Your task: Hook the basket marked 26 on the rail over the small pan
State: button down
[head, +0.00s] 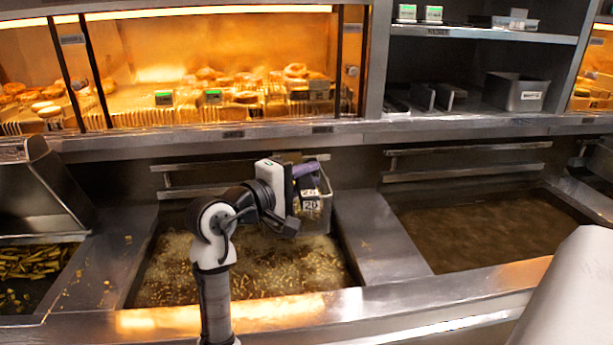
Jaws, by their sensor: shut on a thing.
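A wire basket (321,216) with a purple grip (306,171) and white number labels, one of which seems to read 26, is at the back right of the left pan (245,275). My gripper (297,184) is shut on the basket's grip; its fingers are partly hidden by my wrist. The basket is upright, near the right end of the rail (190,191) behind the left pan. I cannot tell whether it touches that rail. Another rail (470,170) runs behind the right pan (490,230) and is bare.
The left pan's oil is bubbling with fried bits; the right pan's oil looks calm. A steel divider (380,230) separates them. A heated display of food (200,90) and a shelf with a grey bin (516,92) stand above. A chute (40,190) is at left.

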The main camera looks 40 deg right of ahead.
jog(key=shift+f, duration=0.55)
dwell(0.4)
jog(key=c, duration=1.2)
grip_release()
jog(key=shift+f, duration=0.1)
jog(key=shift+o, duration=0.2)
jog(key=shift+a, duration=0.1)
jog(key=s+a+b, duration=0.1)
jog(key=a+b, duration=0.3)
jog(key=a, duration=0.9)
jog(key=shift+a+r, duration=0.25)
jog(key=shift+a, duration=0.05)
